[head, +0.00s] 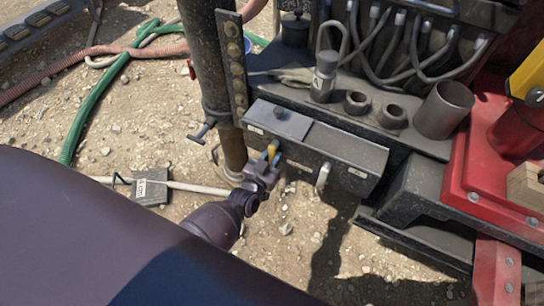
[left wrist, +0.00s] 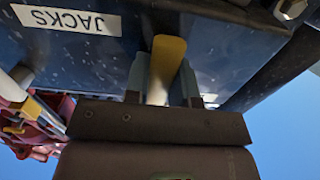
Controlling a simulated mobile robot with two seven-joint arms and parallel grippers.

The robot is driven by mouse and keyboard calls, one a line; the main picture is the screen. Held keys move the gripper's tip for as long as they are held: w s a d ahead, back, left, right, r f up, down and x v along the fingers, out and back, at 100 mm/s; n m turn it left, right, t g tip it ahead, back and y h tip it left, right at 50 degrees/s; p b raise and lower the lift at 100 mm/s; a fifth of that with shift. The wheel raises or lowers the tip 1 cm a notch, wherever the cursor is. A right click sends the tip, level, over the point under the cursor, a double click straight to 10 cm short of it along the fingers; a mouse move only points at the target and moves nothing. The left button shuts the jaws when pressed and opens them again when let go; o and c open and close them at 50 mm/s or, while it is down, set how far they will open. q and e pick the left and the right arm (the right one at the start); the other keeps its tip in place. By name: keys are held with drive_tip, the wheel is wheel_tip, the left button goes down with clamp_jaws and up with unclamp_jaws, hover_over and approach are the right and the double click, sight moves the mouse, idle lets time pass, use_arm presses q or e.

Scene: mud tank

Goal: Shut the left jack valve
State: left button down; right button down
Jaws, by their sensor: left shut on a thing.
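The valve box (head: 345,152) is a dark metal box with small white labels on its front face. A yellow-handled lever (head: 272,149) sticks out at its left end. My left gripper (head: 268,162) is shut on this lever. In the left wrist view the yellow lever (left wrist: 168,55) stands between the two fingers (left wrist: 164,80), beside a white label reading JACKS (left wrist: 65,20). A second, pale-handled lever (head: 323,176) hangs further right on the same face. The lever's pivot is hidden. My right gripper is not in view.
A dark upright post (head: 210,70) with a bolted strip stands left of the box. A pipe stub (head: 443,108) and a red machine part (head: 500,165) are at the right. A green hose (head: 95,105) and a labelled plate (head: 150,187) lie on the gravel.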

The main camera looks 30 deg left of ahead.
use_arm(q)
drive_tip(key=c, duration=1)
unclamp_jaws()
drive_tip(key=shift+o, duration=0.2)
drive_tip(key=shift+s+a, duration=0.1)
drive_tip(key=shift+s, duration=0.5)
drive_tip(key=s+p, duration=0.1)
drive_tip(key=s, duration=0.8)
drive_tip(key=shift+s+a, duration=0.15)
drive_tip(key=shift+s, duration=0.2)
